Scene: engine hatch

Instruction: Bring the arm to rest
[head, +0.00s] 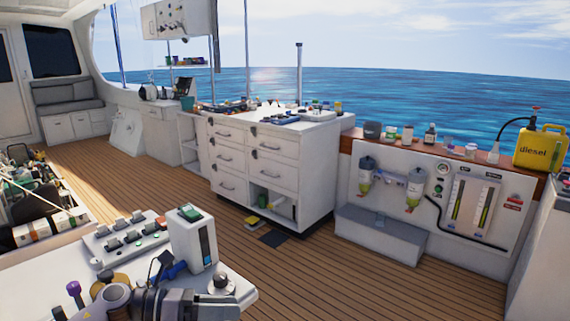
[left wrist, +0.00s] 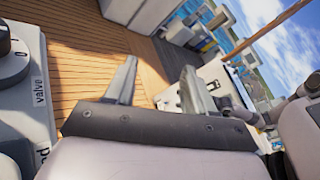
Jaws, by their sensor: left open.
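My left gripper (left wrist: 160,66) is open in the left wrist view. Its two grey fingers stand apart with nothing between them, and wooden deck shows beyond. A dark round valve knob (left wrist: 8,45) on a grey housing labelled "valve" is left of the fingers, apart from them. In the head view my left arm lies low at the bottom left, over the near edge of the white console (head: 120,262). The fingers are hard to make out there. My right gripper is in neither view.
The console carries a switch panel (head: 125,237), an upright white box (head: 192,240) and a round knob (head: 222,283). An open hatch (head: 35,200) with engine parts is at left. A white drawer cabinet (head: 262,165) stands beyond.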

